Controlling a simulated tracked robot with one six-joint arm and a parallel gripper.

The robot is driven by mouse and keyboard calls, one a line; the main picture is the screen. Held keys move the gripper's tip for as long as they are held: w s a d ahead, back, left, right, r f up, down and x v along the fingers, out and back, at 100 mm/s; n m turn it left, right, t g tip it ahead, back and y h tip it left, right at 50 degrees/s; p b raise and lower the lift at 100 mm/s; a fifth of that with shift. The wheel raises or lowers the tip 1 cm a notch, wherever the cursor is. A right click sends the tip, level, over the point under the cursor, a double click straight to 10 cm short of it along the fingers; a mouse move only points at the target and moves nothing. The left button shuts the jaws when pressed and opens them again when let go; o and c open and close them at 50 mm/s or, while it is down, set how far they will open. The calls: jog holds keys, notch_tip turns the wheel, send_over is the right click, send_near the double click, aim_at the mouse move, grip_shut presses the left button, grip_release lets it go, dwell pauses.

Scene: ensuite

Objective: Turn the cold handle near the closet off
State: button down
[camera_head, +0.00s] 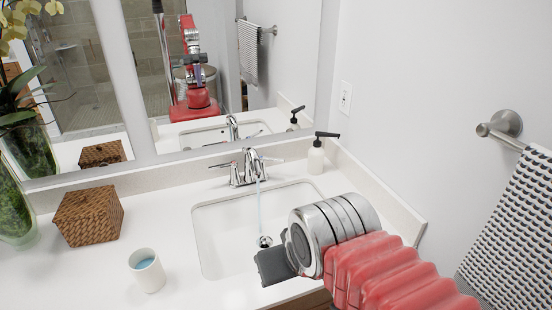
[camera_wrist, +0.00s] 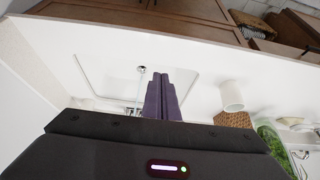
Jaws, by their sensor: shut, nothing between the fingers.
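A chrome faucet (camera_head: 250,166) stands behind the white sink (camera_head: 205,225), with a lever handle on each side. The left handle (camera_head: 226,165) and the right handle (camera_head: 270,159) both point outward. Water (camera_head: 258,205) runs from the spout down to the drain; the stream also shows in the wrist view (camera_wrist: 139,88). No closet is clearly visible, so I cannot tell which handle is nearer it. My gripper (camera_head: 272,267) is over the front right of the sink, apart from the faucet. In the wrist view its fingers (camera_wrist: 162,95) are shut and empty.
A soap dispenser (camera_head: 316,156) stands right of the faucet. A cup (camera_head: 147,270) and a woven box (camera_head: 88,215) stand on the counter to the left. A towel (camera_head: 515,235) hangs at the right wall. A mirror (camera_head: 285,60) is behind the faucet.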

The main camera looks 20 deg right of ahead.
jog(key=w+d+r+n, duration=0.2)
jog(key=w+r+n, duration=0.1)
jog(key=w, duration=0.7)
jog(key=w+d+r+n, duration=0.2)
jog(key=w+d, duration=0.1)
jog(key=w, duration=0.6)
jog(key=w+d+f+n, duration=0.2)
jog(key=w+d, duration=0.3)
jog(key=w, duration=0.4)
jog(key=w+d+f+n+t+y, duration=0.1)
jog(key=w+d+f+n, duration=0.1)
jog(key=w+d, duration=0.3)
jog(key=w+n, duration=0.1)
jog(key=w, duration=0.3)
jog(key=shift+w+d+n, duration=0.2)
jog(key=shift+d+n, duration=0.1)
jog(key=shift+d, duration=0.1)
jog(key=shift+f, duration=0.1)
send_near(271, 160)
notch_tip(271, 160, down, 5)
jog(key=s+a, duration=0.2)
jog(key=shift+w+d+f, duration=0.15)
jog(key=shift+w+d, duration=0.45)
jog(key=shift+w, duration=0.35)
jog(key=shift+w+d+f, duration=0.2)
jog(key=shift+w+d, duration=0.45)
jog(key=shift+w, duration=0.25)
